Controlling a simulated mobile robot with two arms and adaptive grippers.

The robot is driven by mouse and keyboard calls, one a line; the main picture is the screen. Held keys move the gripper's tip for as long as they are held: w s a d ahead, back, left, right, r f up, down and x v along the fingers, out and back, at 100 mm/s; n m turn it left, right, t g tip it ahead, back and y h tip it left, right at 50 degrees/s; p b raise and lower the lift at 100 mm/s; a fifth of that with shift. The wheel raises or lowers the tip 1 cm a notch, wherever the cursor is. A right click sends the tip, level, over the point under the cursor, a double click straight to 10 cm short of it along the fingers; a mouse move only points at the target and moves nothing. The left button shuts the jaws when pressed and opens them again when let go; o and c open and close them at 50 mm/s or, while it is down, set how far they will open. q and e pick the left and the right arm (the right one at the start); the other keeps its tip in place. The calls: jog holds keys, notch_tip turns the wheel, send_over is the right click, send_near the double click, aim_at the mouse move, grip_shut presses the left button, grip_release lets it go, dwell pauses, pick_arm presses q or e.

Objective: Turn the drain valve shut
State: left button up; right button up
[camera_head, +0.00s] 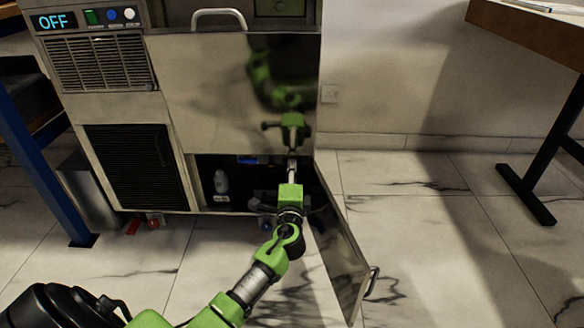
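The steel machine (190,85) has an open compartment (228,196) low at its front. My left arm reaches up from the bottom left, and my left gripper (292,174) is at the right part of this opening. Its narrow fingers point toward the dark inside; I cannot tell whether they are open, shut or touching anything. I cannot make out the drain valve; the inside is dark and partly hidden by my arm. A small blue part (246,160) and a pale bottle-like object (221,182) show inside. My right gripper is not in view.
The compartment's door (340,245) hangs open to the right of my arm. A display (53,21) reads OFF. Blue-legged furniture (38,160) stands left, a dark-legged table (535,150) right. The floor right of the door is clear. The steel panel reflects my arm.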

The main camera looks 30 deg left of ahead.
pick_arm(q)
jog(key=v, duration=0.5)
jog(key=shift+s, duration=0.1)
dwell(0.4)
